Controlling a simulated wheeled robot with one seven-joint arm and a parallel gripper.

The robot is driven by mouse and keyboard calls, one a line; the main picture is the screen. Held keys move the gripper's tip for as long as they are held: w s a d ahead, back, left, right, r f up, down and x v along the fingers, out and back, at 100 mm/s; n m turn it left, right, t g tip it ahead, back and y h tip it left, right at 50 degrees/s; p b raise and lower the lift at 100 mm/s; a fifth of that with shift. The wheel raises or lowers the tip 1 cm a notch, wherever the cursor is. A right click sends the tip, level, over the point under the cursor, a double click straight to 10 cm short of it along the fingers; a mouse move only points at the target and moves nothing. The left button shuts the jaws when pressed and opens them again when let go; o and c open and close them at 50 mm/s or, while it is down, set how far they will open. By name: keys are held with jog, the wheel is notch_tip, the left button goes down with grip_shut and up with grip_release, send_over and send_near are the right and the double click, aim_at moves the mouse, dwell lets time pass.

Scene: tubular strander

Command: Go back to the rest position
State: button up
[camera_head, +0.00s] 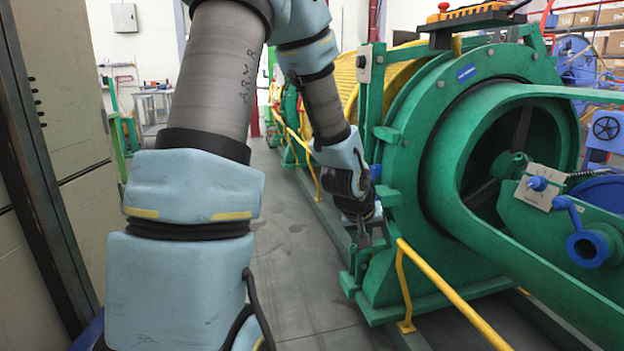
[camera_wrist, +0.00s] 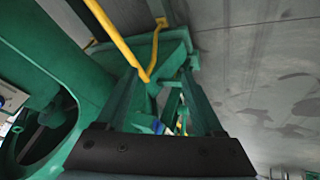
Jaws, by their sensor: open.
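My gripper (camera_head: 364,240) hangs from the wrist of my blue-and-grey arm, left of the big green strander machine (camera_head: 400,215) and close to its lower left side. In the wrist view my gripper (camera_wrist: 160,78) shows two fingers with a clear gap between them. It is open, and nothing is held between the fingers. Past the fingertips are a green part of the machine's base (camera_wrist: 172,52) and a yellow rail (camera_wrist: 112,32). I cannot tell exactly how far the fingertips are from the green base.
A yellow guard rail (camera_head: 450,293) runs low along the machine's front. A tall cabinet (camera_head: 60,90) with a dark metal post (camera_head: 45,180) stands at the left. Bare grey floor (camera_head: 300,240) lies between cabinet and machine. Blue handles (camera_head: 588,245) stick out at the right.

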jog(key=s+a+r+g+y, duration=0.1)
jog(key=s+a, duration=0.3)
jog(key=a, duration=0.3)
jog(key=s+a+r+n+g+y, duration=0.1)
jog(key=s+a+r+y, duration=0.1)
jog(key=s+a, duration=0.35)
jog(key=s+a+r+g+y, duration=0.1)
jog(key=s+a, duration=0.1)
jog(key=a, duration=0.7)
notch_tip(320, 180, up, 21)
jog(key=p, duration=2.1)
jog(key=shift+d+r, duration=0.2)
jog(key=shift+d, duration=0.05)
